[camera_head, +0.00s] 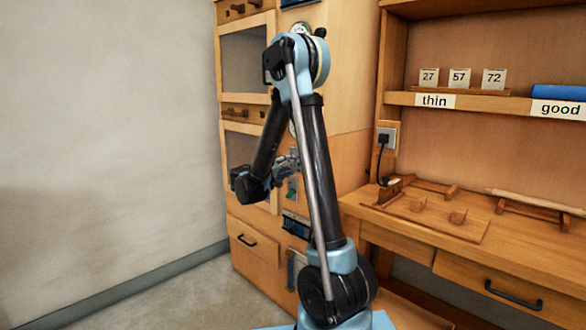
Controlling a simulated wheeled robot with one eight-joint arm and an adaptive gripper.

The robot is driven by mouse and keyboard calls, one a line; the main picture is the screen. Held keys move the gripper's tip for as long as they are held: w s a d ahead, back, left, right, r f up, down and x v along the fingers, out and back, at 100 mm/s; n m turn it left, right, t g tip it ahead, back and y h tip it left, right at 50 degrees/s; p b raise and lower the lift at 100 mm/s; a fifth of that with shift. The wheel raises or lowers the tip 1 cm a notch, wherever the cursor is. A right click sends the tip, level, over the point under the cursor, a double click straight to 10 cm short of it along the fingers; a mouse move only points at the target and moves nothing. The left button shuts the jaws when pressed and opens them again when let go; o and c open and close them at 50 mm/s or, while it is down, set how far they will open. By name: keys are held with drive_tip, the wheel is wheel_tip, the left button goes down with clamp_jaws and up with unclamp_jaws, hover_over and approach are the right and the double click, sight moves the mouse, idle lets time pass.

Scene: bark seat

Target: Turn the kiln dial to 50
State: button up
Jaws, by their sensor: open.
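A tall wooden cabinet (345,70) with dark glazed doors stands in the middle, and it appears to be the kiln unit. A round pale dial (301,28) with some green shows near its top, partly behind my arm. Another round pale thing on its front is almost wholly hidden by my arm. I cannot read any number on either. My gripper (289,162) is close to the cabinet's front at mid height, below the upper dial. It is open, small in view and partly hidden by my arm. I cannot tell whether it touches anything.
A wooden desk (525,257) with drawers stands at the right, bearing wooden racks. A shelf (495,103) above holds cards 27, 57 and 72 and a blue object (558,92). A plugged-in socket (386,138) is beside the cabinet. Floor (165,300) at the left is clear.

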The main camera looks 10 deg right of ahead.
drive_tip(key=v, duration=0.9)
drive_tip(key=shift+f, duration=0.1)
drive_tip(key=s+d+f+g+y, duration=0.2)
drive_tip(key=s+d+g+y, duration=0.1)
drive_tip(key=s+d, duration=0.45)
drive_tip(key=s+d+f+g+y, duration=0.3)
drive_tip(key=s+d, duration=0.4)
drive_tip(key=s, duration=0.1)
drive_tip(key=s+a+f+y, duration=0.2)
drive_tip(key=s+f+y, duration=0.1)
drive_tip(key=s, duration=0.4)
drive_tip(key=s+a+f+g+y, duration=0.1)
drive_tip(key=s+a+f+y, duration=0.1)
drive_tip(key=s, duration=0.5)
drive_tip(key=s+a+f+m+g+y, duration=0.1)
drive_tip(key=s+f+y, duration=0.2)
drive_tip(key=s+f, duration=0.2)
drive_tip(key=shift+s+a+y, duration=0.3)
drive_tip(key=shift+s+a, duration=0.1)
drive_tip(key=shift+s, duration=0.7)
drive_tip(key=shift+f, duration=0.15)
